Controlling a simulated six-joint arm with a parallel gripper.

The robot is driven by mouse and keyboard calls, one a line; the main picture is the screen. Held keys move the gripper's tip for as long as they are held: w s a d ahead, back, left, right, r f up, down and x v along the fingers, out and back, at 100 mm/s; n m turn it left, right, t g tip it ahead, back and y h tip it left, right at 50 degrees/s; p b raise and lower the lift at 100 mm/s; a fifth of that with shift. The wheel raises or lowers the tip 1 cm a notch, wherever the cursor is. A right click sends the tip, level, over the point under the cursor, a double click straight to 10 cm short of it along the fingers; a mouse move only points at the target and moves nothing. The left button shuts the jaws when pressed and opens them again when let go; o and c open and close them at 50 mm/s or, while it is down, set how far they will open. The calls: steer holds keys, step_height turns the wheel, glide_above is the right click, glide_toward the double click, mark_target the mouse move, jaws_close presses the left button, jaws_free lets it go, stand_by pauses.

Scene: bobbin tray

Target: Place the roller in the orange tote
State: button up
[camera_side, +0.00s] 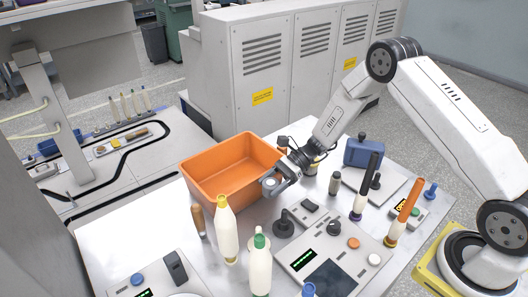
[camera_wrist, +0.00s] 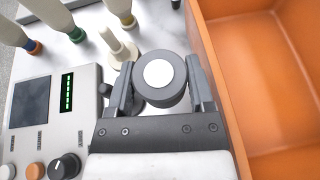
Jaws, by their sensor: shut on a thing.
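The roller is a short grey cylinder with a white round end. In the wrist view the roller (camera_wrist: 158,76) sits between the two fingers of my gripper (camera_wrist: 160,88), which is shut on it. In the side view my gripper (camera_side: 277,181) holds the roller (camera_side: 269,183) just outside the near right wall of the orange tote (camera_side: 228,193). The orange tote (camera_wrist: 213,62) is right of my gripper in the wrist view. Its visible inside looks empty. The roller's lower part is hidden in the wrist view.
A control panel (camera_side: 332,250) and a dark knobbed post (camera_side: 284,225) are close to the gripper. A blue canister (camera_side: 363,152) stands behind right.

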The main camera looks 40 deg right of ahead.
glide_above(271, 212)
steer(key=shift+f, duration=2.15)
steer(key=shift+f, duration=0.15)
steer(key=shift+f, duration=1.85)
steer(key=o, duration=1.3)
steer(key=shift+f, duration=0.1)
steer(key=shift+c, duration=0.2)
steer(key=v, duration=1.2)
